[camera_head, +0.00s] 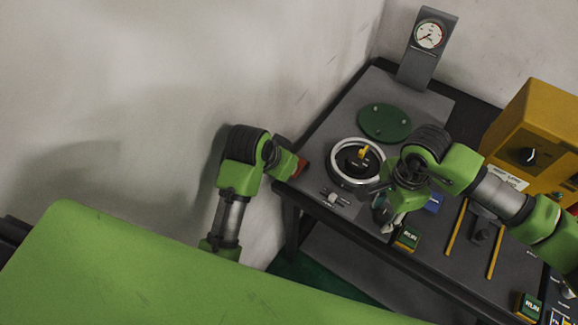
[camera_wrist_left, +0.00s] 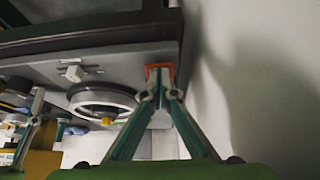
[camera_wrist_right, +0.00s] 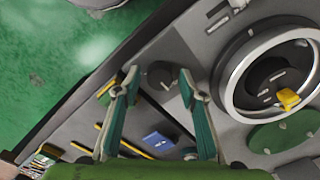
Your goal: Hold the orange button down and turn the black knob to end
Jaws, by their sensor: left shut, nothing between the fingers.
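The orange button (camera_wrist_left: 153,70) shows as an orange edge at the table corner in the left wrist view, and as a red-orange patch (camera_head: 301,168) in the head view. My left gripper (camera_wrist_left: 161,88) is shut, with its fingertips at the orange part; whether it is pressed in I cannot tell. A round black knob (camera_wrist_right: 160,75) stands on the grey worktop in the right wrist view. My right gripper (camera_wrist_right: 158,80) is open, its fingers appearing on either side of the knob with gaps. In the head view my right gripper (camera_head: 384,208) hides most of that area.
A silver ring fixture (camera_head: 337,174) with a yellow piece sits beside my right gripper. A small lever block (camera_head: 333,198) is in front of it. A green disc (camera_head: 384,122), a gauge post (camera_head: 429,35) and a yellow box (camera_head: 535,115) stand farther back.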

